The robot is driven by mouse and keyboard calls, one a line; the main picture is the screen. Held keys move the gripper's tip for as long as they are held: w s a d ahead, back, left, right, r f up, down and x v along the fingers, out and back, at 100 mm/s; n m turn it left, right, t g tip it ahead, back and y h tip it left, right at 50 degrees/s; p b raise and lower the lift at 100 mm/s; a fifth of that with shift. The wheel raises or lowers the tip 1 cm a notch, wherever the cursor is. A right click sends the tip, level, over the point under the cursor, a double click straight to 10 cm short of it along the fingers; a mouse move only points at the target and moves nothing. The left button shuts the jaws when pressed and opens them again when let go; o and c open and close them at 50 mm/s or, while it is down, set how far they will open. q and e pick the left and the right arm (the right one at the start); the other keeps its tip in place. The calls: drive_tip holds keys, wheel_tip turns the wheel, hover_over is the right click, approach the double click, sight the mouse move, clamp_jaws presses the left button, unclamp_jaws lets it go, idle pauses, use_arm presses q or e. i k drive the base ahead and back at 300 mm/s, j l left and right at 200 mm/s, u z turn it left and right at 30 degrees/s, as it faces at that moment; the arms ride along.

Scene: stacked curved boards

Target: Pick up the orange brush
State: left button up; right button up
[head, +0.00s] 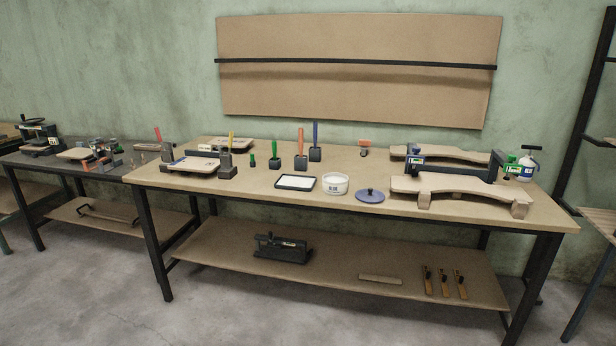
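An orange-handled brush (301,144) stands upright in a small dark block on the wooden-topped table, near its middle. A blue-handled brush (316,135) stands just right of and behind it, and a green-handled one (274,150) stands to its left. A small orange item (364,144) sits farther right towards the back edge; it is too small to tell what it is. Neither of my grippers is in the head view.
The table (235,190) also carries a glue tub (335,183), a white-faced tray (295,182), a blue round lid (370,195) and curved boards (460,190) at right. A second table (60,170) stands left. The floor (110,290) in front is clear.

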sight(300, 130)
drive_tip(key=i, duration=0.85)
drive_tip(key=z, duration=1.6)
drive_tip(key=u, duration=1.65)
drive_tip(key=i+l, duration=0.25)
drive_tip(key=i, duration=0.15)
drive_tip(key=i+l+u, duration=0.1)
drive_tip(key=i+l, duration=0.15)
drive_tip(key=i, duration=0.2)
